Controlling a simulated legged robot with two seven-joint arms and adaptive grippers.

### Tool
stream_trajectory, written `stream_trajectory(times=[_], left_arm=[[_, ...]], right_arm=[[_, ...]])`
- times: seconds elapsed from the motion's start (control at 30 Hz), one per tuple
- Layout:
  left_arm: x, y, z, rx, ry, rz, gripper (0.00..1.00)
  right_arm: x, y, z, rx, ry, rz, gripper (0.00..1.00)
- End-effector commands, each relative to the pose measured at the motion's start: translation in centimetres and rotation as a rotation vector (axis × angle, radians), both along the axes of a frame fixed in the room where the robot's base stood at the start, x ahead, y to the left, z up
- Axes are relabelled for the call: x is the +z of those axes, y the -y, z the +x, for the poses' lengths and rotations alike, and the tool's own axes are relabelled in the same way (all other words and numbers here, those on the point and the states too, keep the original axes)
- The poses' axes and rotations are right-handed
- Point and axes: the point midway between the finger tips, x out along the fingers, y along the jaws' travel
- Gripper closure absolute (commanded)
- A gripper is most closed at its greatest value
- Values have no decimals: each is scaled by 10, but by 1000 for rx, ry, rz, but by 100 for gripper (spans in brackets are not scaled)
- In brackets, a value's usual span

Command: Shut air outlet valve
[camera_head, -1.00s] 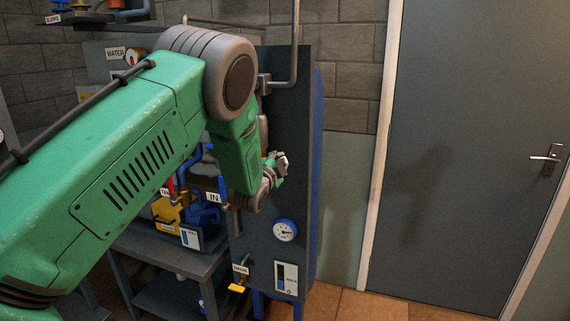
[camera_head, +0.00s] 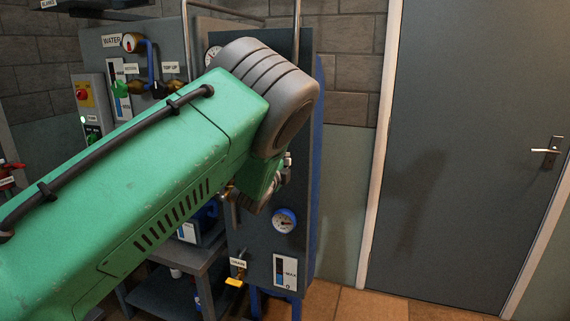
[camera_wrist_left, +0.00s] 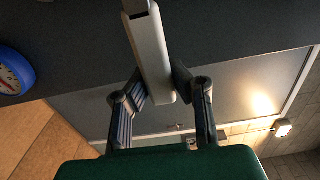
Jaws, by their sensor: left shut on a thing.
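In the left wrist view my left gripper (camera_wrist_left: 158,88) has its two fingers closed on either side of a pale grey bar-shaped handle (camera_wrist_left: 150,52). The handle runs up to a dark bracket at the top edge. No label shows on it, so I cannot tell from the picture that it is the air outlet valve. In the head view my green left arm comes in from the left, and the gripper (camera_head: 285,172) is at the dark panel (camera_head: 247,252), mostly hidden behind the wrist. My right gripper is not in view.
A blue-rimmed gauge (camera_head: 284,220), a level indicator (camera_head: 286,271) and a yellow drain valve (camera_head: 235,281) sit lower on the panel. The gauge also shows in the wrist view (camera_wrist_left: 14,73). A grey door (camera_head: 460,150) stands right, with clear floor before it.

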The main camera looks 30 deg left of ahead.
Motion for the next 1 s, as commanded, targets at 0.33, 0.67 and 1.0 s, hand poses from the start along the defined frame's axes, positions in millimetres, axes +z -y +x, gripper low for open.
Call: stream_trajectory(times=[0.33,0.67,1.0], left_arm=[[-12,0,-3,3,-26,-1,72],[-7,0,-2,2,-15,1,59],[-6,10,-44,2,-16,2,59]], right_arm=[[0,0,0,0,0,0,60],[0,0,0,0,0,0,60],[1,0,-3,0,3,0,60]])
